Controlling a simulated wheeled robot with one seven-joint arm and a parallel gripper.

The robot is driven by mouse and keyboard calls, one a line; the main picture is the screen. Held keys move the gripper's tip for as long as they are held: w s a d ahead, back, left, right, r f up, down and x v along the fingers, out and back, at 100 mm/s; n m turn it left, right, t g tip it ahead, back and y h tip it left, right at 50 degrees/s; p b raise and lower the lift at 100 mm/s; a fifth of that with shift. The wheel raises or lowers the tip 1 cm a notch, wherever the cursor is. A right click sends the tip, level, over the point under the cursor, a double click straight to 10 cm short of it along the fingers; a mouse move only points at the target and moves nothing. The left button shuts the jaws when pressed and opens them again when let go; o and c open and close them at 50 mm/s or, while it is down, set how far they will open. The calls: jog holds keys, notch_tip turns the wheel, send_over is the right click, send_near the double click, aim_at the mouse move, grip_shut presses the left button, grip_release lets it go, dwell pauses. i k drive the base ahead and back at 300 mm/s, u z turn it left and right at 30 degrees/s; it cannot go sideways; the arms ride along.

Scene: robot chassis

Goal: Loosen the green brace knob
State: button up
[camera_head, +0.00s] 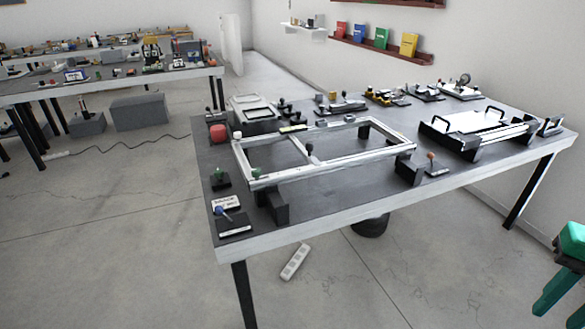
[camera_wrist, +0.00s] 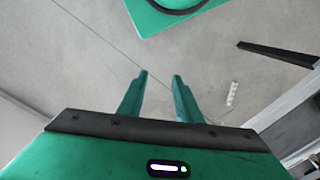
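A silver rectangular frame (camera_head: 355,158) with a crossbar is raised on dark blocks on the grey workbench (camera_head: 350,198) in the head view. A small green knob (camera_head: 255,173) shows at the frame's near left corner. Another green knob (camera_head: 220,173) stands on a separate black base left of the frame. I cannot tell from the picture which one is the brace knob. My gripper (camera_wrist: 157,85) is in the wrist view, its two green fingers apart with nothing between them, over bare floor and away from both knobs. No knob shows in the wrist view.
A blue-tipped lever (camera_head: 221,211) and an orange-tipped lever (camera_head: 431,157) stand near the bench's front edge. A white power strip (camera_head: 295,261) lies on the floor. The floor before the bench is mostly clear.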

aim_at(256, 172)
jog(key=z, duration=1.4)
jog(key=k, duration=1.55)
jog(key=u, duration=1.15)
jog(key=i, duration=1)
